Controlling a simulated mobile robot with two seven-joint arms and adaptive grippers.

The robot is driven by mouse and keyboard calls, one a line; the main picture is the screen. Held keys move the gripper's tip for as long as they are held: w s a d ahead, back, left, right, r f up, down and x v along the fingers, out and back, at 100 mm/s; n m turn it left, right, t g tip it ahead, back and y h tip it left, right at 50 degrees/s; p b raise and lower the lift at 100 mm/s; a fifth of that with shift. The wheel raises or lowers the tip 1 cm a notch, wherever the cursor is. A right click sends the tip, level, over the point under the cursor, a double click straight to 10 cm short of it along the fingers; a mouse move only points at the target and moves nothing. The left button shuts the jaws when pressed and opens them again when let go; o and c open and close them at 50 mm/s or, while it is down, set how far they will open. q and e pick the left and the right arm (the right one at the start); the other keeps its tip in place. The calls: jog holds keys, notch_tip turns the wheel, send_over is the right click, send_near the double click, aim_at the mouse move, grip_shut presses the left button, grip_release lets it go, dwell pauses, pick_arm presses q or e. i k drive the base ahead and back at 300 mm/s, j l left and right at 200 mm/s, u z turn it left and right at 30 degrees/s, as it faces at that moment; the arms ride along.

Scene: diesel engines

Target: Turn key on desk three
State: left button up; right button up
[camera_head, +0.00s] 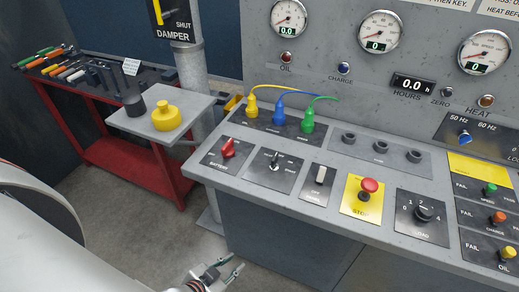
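The grey control desk (235,185) slopes across the middle and right. Its key switch (275,161) sits on a dark plate in the front row, right of a red rotary switch (228,148). The key switch appears small and upright; its fine lettering is hard to read. My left gripper (234,264) is low at the bottom of the picture, in front of and below the desk, apart from it. Its fingers look spread with nothing between them. My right gripper is not in view.
Beside the key switch are a white rocker (320,175), a red stop button (369,188) and a load knob (424,213). Coloured cable plugs (279,112) stand behind. A small shelf (195,105) and a red tool cart (125,153) stand left. Open floor lies before the desk.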

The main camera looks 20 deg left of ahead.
aim_at(274, 167)
jog(key=k+j, duration=0.15)
jog(key=j, duration=0.2)
jog(key=k+j, duration=0.35)
jog(key=j, duration=0.3)
